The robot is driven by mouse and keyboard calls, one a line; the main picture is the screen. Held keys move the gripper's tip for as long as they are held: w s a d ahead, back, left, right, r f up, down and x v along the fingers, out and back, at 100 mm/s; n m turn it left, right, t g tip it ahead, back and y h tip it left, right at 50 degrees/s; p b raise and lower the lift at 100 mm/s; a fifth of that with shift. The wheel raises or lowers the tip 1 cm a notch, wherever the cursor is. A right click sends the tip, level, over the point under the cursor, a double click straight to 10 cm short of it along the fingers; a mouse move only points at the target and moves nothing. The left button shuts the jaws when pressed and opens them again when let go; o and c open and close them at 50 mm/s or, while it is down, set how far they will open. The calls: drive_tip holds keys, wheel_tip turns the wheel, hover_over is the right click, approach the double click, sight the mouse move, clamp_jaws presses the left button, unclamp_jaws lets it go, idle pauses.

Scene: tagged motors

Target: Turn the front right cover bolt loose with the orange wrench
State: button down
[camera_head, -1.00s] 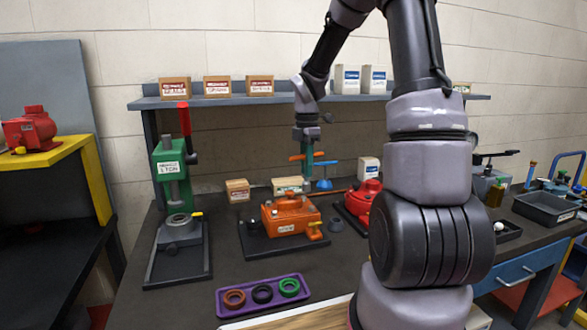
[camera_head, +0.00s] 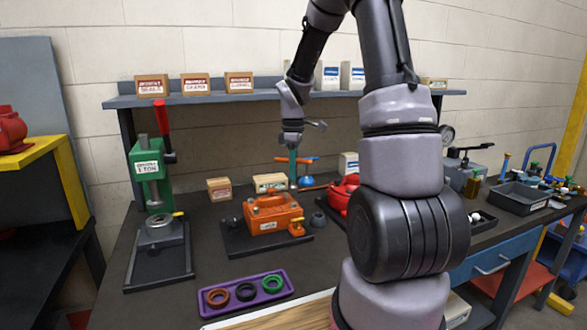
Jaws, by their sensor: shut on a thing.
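The orange motor (camera_head: 262,226) sits on a dark base plate (camera_head: 240,248) in the middle of the bench. Its cover bolts, including the front right one, are too small to tell apart. My gripper (camera_head: 292,148) is behind the motor and well above the bench, pointing down. It is shut on the orange wrench (camera_head: 310,159), which shows as an orange bar just below it. A green upright (camera_head: 292,172) stands at the same spot, and the fingertips are too small to see clearly.
A blue piece (camera_head: 306,182) is beside the green upright. A red motor (camera_head: 343,190) is partly hidden by my arm. A green press (camera_head: 148,175) stands at left. A purple tray (camera_head: 228,309) with rings lies in front.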

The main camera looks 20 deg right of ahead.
sight(294, 185)
drive_tip(key=m, duration=0.5)
drive_tip(key=shift+f, duration=0.25)
drive_tip(key=m, duration=0.3)
drive_tip(key=shift+f, duration=0.2)
drive_tip(key=m, duration=0.5)
drive_tip(key=shift+f, duration=0.25)
drive_tip(key=m, duration=0.4)
drive_tip(key=shift+f+m, duration=0.2)
drive_tip(key=shift+m, duration=0.1)
drive_tip(key=shift+f, duration=0.15)
drive_tip(key=shift+f, duration=1.1)
